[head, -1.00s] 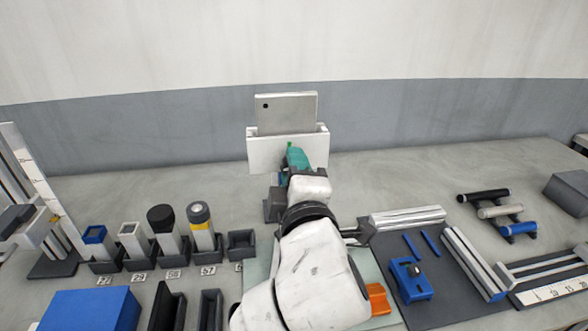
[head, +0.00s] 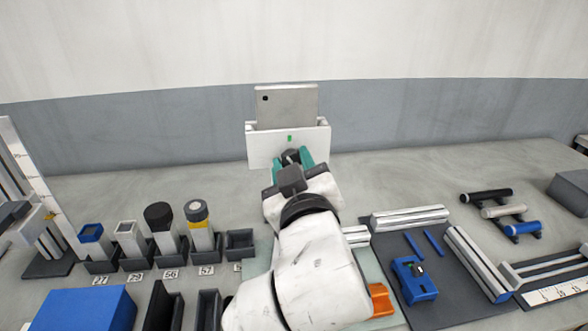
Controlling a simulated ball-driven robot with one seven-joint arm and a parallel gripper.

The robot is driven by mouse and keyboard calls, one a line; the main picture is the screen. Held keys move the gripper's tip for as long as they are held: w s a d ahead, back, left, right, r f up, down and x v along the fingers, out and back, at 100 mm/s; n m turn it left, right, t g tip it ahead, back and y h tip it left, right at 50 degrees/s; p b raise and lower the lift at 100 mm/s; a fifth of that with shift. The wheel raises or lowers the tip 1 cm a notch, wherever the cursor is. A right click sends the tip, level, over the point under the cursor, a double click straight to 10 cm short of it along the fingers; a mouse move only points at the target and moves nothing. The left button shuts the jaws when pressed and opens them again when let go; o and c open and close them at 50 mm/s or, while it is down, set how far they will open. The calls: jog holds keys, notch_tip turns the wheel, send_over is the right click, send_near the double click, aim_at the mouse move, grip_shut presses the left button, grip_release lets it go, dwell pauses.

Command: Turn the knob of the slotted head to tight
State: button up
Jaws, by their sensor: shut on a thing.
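The slotted head appears to be the white block (head: 262,148) at the back of the bench, with a grey plate (head: 290,104) standing up in its slot. A small green mark (head: 290,138) shows on its front face. Below the mark is the dark round knob (head: 290,155), partly hidden by my gripper. My gripper (head: 292,158) has its teal fingers on either side of the knob and is shut on it. The knob's pointer and any tight mark are too small or hidden to read.
Upright pieces stand in dark numbered holders (head: 135,261) at left, near a blue box (head: 88,310). At right, a dark mat (head: 450,305) holds rails and a blue clamp (head: 413,279). An orange block (head: 380,299) lies by my arm. The bench right of the white block is clear.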

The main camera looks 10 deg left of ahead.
jog(key=shift+a+f+m+b, duration=0.15)
jog(key=shift+m+b, duration=0.45)
jog(key=shift+m, duration=1.15)
jog(key=shift+d+f+m+b, duration=0.1)
jog(key=shift+m+b, duration=0.45)
jog(key=shift+m, duration=1.2)
jog(key=o, duration=1)
jog(key=shift+r, duration=0.15)
jog(key=shift+o, duration=0.2)
jog(key=shift+s, duration=0.1)
jog(key=b+v, duration=0.1)
jog(key=v, duration=0.9)
jog(key=shift+s, duration=0.3)
